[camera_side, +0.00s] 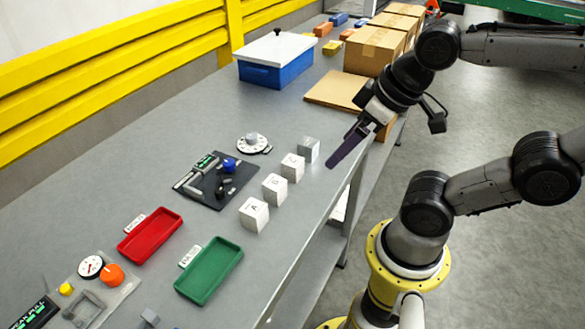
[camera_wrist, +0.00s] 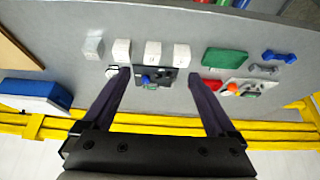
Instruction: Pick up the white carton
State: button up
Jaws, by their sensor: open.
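Three white cartons with dark letters stand in a row on the grey table: one marked A (camera_side: 254,214), a middle one (camera_side: 275,188) that seems marked B, and one seemingly marked C (camera_side: 292,167). A plain grey cube (camera_side: 308,149) stands at the row's far end. In the wrist view the A carton (camera_wrist: 182,54), middle carton (camera_wrist: 153,52), C carton (camera_wrist: 121,50) and grey cube (camera_wrist: 93,47) line up beyond the fingers. My gripper (camera_side: 333,163) is open and empty near the table's right edge, beside the grey cube. Its two dark fingers (camera_wrist: 158,75) are wide apart.
A dark tool mat (camera_side: 216,181) and a white dial (camera_side: 252,143) lie left of the row. A red tray (camera_side: 150,236) and green tray (camera_side: 209,270) are nearer. A blue box with white lid (camera_side: 275,60) and brown boxes (camera_side: 375,48) stand farther back.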

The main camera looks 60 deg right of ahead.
jog(key=n+g+h, duration=0.5)
jog(key=n+g, duration=0.1)
jog(key=n, duration=1.2)
send_over(293, 161)
jog(key=a, duration=0.2)
notch_tip(293, 161, down, 13)
jog(key=shift+y, duration=0.3)
jog(key=shift+w+x, duration=0.2)
jog(key=shift+x, duration=2.95)
jog(key=shift+a, duration=0.1)
